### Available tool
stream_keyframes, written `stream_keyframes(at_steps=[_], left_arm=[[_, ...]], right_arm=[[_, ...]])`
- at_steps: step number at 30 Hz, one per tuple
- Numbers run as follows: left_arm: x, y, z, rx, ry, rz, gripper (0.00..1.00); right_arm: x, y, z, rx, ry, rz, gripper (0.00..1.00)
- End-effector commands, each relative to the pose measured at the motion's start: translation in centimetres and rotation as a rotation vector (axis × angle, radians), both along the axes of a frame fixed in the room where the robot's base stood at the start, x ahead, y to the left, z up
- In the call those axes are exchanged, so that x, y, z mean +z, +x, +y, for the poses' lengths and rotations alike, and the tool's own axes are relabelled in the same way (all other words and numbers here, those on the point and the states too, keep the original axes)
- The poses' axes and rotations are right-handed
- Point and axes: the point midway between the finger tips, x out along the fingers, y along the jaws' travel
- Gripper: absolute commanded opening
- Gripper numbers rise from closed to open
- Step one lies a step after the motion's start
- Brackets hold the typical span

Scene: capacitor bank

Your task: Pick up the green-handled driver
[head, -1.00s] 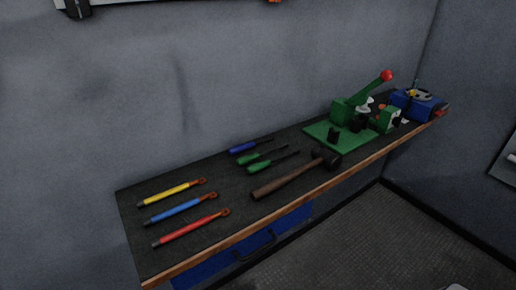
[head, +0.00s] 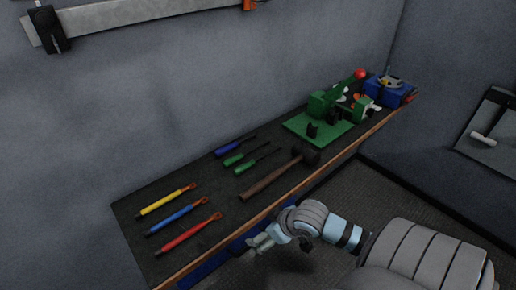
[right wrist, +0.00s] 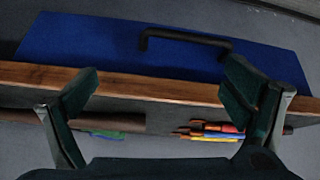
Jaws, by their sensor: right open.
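Two green-handled drivers lie side by side on the dark workbench in the head view, one at the back (head: 233,160) and one nearer the front (head: 244,168). My right gripper (head: 250,250) is in front of the bench's front edge, apart from the drivers. In the right wrist view my right gripper (right wrist: 163,95) is open, with its fingers spread and nothing between them. A bit of green (right wrist: 107,134) shows beyond the bench edge there, partly hidden; I cannot tell which driver it is. My left gripper is not in view.
A blue-handled driver (head: 228,150) lies behind the green ones, and a mallet (head: 268,181) in front. Yellow (head: 165,202), blue (head: 176,218) and red (head: 184,237) tools lie left. A green press (head: 320,128) stands right. A blue drawer (right wrist: 100,45) is below the wooden edge.

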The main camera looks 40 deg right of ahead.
Motion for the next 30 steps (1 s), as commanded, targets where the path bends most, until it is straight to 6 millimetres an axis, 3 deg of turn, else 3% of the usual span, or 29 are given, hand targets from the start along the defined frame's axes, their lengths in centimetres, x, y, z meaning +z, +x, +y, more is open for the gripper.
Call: stream_keyframes(at_steps=[1,6,9,12,14,21,30], left_arm=[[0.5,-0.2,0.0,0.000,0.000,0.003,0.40],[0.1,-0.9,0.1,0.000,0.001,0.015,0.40],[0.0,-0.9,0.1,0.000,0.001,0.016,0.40],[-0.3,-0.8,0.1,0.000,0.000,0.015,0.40],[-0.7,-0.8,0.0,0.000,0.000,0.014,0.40],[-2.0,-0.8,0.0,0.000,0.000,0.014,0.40],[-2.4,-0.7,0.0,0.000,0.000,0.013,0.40]], right_arm=[[2.2,1.7,-1.5,0.005,-0.002,-0.027,0.94],[7.7,7.4,-6.9,-0.063,0.053,-0.135,0.94],[10.9,9.7,-9.4,-0.109,0.082,-0.192,0.94],[12.4,11.2,-10.7,-0.139,0.102,-0.227,0.94],[12.0,12.0,-10.8,-0.147,0.110,-0.235,0.94],[7.5,16.3,-10.4,-0.141,0.114,-0.230,0.94],[4.3,19.8,-9.8,-0.138,0.109,-0.226,0.94]])
